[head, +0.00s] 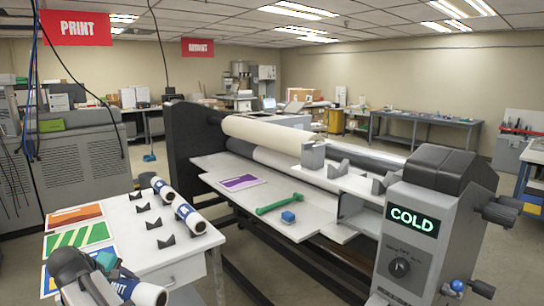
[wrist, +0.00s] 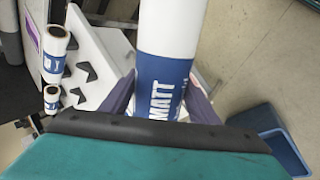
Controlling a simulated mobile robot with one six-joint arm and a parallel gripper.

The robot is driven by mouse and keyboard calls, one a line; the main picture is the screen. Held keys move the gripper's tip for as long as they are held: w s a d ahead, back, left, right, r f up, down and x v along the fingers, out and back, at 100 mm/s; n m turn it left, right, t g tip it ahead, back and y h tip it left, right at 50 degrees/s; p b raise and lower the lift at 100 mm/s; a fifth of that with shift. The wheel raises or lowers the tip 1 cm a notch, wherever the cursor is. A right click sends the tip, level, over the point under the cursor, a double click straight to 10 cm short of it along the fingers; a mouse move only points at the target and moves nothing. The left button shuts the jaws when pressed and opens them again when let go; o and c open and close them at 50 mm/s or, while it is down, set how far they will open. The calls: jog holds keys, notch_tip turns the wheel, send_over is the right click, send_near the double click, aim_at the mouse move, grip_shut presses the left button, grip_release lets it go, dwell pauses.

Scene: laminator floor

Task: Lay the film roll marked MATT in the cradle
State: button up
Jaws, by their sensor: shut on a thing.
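The film roll marked MATT (wrist: 170,85) is white with a blue label band, and its lettering reads clearly in the wrist view. My gripper (wrist: 163,104) is shut around the blue band, a finger on each side. In the head view my gripper (head: 116,284) is at the lower left, by the front of the white table, and the roll's white end (head: 149,295) sticks out to its right. A pair of dark V-shaped supports (head: 338,169), which look like the cradle, stands empty on the laminator's white shelf. The roll is well apart from it.
Two other blue-banded rolls (head: 162,189) (head: 190,216) lie on the white table (head: 125,215) among black V-blocks and coloured prints. The control tower (head: 420,215) reads COLD. A blue bin (wrist: 278,137) stands on the floor.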

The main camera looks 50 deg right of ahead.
jog(key=s+d+r+m+g+h+p, duration=0.1)
jog(key=s+d+r+h, duration=0.15)
jog(key=d+r, duration=0.7)
jog(key=s+d+r+m+h+p, duration=0.1)
jog(key=s+d+r+p, duration=0.15)
jog(key=d, duration=1.45)
jog(key=s+d+r+m+g+h, duration=0.15)
jog(key=s+d+r, duration=0.4)
jog(key=d, duration=0.75)
jog(key=s+d+r+m+g+h+p, duration=0.1)
jog(key=s+d+r, duration=0.5)
jog(key=s+d, duration=0.1)
jog(key=s+d+r+m+g+h+p, duration=0.1)
jog(key=s+d+r+h, duration=0.1)
jog(key=s+d+r, duration=0.5)
jog(key=s+d+r+m+g+h+p, duration=0.1)
jog(key=s+d+r, duration=0.5)
jog(key=s+d, duration=0.3)
jog(key=shift+s+d+r+h, duration=0.15)
jog(key=shift+d+r+h, duration=0.05)
jog(key=shift+d+h, duration=0.2)
jog(key=s+d+r+g, duration=0.1)
jog(key=s+d, duration=0.2)
jog(key=s, duration=0.3)
jog(key=shift+s+m+g+h+p, duration=0.3)
jog(key=shift+s+m+g+p, duration=0.05)
jog(key=shift+m, duration=0.1)
jog(key=shift+f, duration=0.1)
jog(key=shift+f+b, duration=2.5)
jog(key=shift+f, duration=1.5)
